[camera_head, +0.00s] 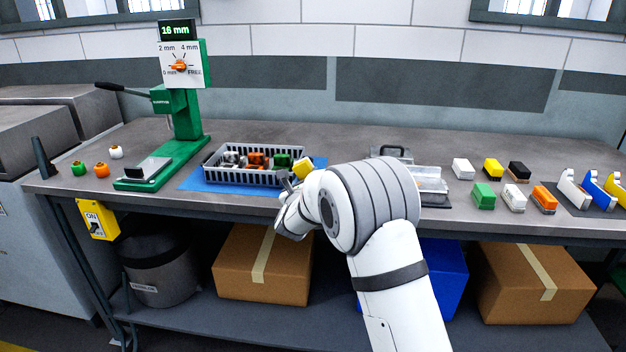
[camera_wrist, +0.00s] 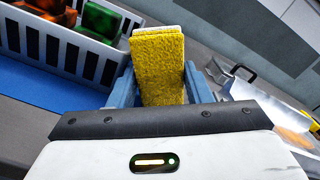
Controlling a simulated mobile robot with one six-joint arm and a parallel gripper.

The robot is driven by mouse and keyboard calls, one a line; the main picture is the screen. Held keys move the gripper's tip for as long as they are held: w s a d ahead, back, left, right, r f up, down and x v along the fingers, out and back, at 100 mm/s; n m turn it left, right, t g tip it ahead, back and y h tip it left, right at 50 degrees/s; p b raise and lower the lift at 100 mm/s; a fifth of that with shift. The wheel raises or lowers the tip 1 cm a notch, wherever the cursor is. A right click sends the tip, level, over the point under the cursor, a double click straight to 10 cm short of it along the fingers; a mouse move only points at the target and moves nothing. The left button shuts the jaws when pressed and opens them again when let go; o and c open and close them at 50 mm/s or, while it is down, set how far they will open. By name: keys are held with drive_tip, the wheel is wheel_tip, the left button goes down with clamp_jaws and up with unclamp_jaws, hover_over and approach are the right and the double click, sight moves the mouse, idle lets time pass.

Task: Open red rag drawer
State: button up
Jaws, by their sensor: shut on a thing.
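My gripper (camera_wrist: 160,82) is shut on a yellow block (camera_wrist: 158,66) with a rough, sponge-like face and a white back. It holds the block upright between its two blue-grey fingers. In the head view the yellow block (camera_head: 303,167) shows just right of the grey basket, above the bench's front part. My gripper (camera_head: 292,184) is partly hidden by my wrist there. No red drawer shows in either view.
A grey slatted basket (camera_head: 221,178) with coloured parts stands on a blue mat (camera_head: 196,181). A green press (camera_head: 186,125) stands left of it. Several coloured blocks, including a green one (camera_head: 484,196), lie at right. Boxes and a bin (camera_head: 158,268) sit below.

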drive_tip(key=o, duration=0.6)
drive_tip(key=shift+f, duration=0.15)
drive_tip(key=shift+s+r, duration=0.1)
drive_tip(key=shift+r, duration=0.1)
drive_tip(key=s, duration=1.1)
drive_tip(key=shift+s+a+b, duration=0.2)
drive_tip(key=shift+s+b, duration=0.1)
drive_tip(key=shift+s, duration=0.1)
